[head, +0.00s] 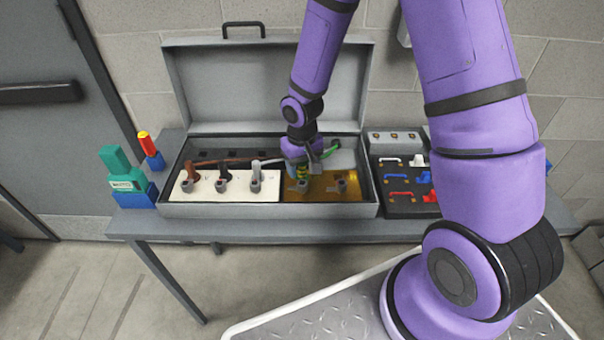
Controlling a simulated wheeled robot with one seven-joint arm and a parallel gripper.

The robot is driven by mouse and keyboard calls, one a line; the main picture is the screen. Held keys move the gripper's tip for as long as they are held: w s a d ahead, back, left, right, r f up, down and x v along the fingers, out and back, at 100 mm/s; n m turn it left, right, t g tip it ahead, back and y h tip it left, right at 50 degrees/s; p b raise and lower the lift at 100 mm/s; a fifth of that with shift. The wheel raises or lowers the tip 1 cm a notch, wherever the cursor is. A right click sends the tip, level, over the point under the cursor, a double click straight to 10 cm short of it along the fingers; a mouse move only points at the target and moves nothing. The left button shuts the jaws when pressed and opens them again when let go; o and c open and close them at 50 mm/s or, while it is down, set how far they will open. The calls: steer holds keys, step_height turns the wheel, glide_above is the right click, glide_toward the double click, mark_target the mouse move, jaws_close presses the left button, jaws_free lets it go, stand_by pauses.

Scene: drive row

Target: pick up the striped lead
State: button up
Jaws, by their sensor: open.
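The striped lead (302,173), green and yellow, stands at the left of the gold panel (322,188) in the open grey case. Only a small part of it shows under my gripper. A green length of cable (333,147), apparently part of it, runs back to the right. My gripper (304,165) is open and comes down from above at the striped lead. Its fingers are small here and partly hide the lead; I cannot tell whether they touch it.
Brown (193,172), black (223,170) and grey (255,172) leads stand in the white panel (238,188) on the left. A dark tray (398,210) with coloured handles is right of the case. Green and blue blocks (125,178) stand at the table's left end. The raised lid (230,85) is behind.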

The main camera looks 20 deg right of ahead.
steer(key=shift+f, duration=0.75)
jaws_close()
steer(key=shift+r, duration=0.1)
